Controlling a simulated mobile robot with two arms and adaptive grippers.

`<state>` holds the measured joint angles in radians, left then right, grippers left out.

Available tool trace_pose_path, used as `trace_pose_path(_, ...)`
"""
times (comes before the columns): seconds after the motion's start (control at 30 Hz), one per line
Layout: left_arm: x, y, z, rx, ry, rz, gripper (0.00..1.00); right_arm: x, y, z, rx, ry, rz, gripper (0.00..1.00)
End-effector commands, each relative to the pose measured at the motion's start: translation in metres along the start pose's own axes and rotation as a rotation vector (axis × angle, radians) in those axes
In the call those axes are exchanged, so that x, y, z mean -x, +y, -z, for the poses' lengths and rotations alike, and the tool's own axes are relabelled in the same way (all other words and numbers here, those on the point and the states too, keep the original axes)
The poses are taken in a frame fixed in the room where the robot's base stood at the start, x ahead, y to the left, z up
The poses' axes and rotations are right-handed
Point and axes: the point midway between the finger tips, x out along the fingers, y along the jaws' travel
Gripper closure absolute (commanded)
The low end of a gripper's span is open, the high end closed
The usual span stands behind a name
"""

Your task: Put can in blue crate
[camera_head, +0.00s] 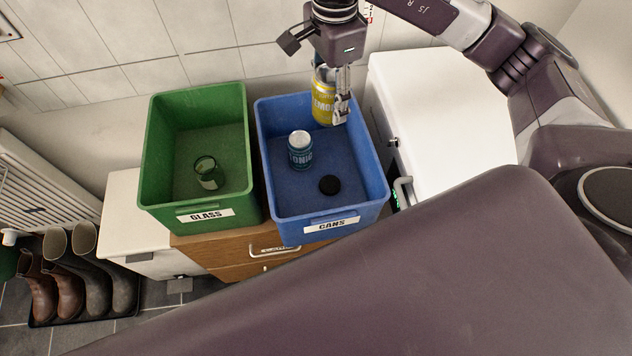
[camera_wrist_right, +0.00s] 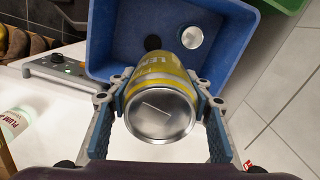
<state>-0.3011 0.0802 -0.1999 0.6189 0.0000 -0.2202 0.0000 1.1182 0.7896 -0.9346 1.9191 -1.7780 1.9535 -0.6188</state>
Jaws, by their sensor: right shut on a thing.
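The yellow can (camera_head: 323,97) is held in my right gripper (camera_head: 341,104), over the back right part of the blue crate (camera_head: 377,183). In the right wrist view the can (camera_wrist_right: 162,108) sits between both fingers, with its silver end toward the camera and the blue crate (camera_wrist_right: 104,42) beyond it. The crate is labelled CANS. A teal tonic can (camera_head: 300,150) stands inside it, and a small black round thing (camera_head: 329,185) lies on its floor. My left gripper is not in view.
A green crate (camera_head: 244,100) labelled GLASS stands left of the blue one, with a green glass jar (camera_head: 208,173) inside. A white appliance (camera_head: 440,110) is close on the right. Boots (camera_head: 90,262) stand on the floor at lower left.

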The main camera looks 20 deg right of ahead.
Motion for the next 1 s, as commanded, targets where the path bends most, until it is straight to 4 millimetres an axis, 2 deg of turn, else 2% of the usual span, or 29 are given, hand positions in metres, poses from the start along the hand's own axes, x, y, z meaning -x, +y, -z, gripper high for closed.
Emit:
trace_pose_path(0.03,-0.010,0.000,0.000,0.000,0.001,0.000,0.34,-0.011,-0.005,0.003,-0.111,-0.001,-0.001,0.70)
trace_pose_path(0.3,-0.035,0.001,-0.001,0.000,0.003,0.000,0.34,-0.037,-0.030,0.021,-0.727,-0.001,-0.002,0.70)
trace_pose_path(0.5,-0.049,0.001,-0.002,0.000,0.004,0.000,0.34,-0.054,-0.041,0.032,-1.105,-0.002,-0.002,0.70)
trace_pose_path(0.6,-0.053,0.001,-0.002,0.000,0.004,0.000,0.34,-0.059,-0.045,0.036,-1.231,-0.002,-0.001,0.70)
trace_pose_path(0.77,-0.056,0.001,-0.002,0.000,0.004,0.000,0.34,-0.065,-0.047,0.039,-1.331,-0.001,-0.002,0.70)
trace_pose_path(0.87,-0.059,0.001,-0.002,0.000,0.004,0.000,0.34,-0.079,-0.047,0.039,-1.347,-0.001,-0.005,0.70)
trace_pose_path(1.0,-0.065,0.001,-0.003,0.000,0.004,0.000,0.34,-0.113,-0.046,0.038,-1.346,-0.001,-0.009,0.70)
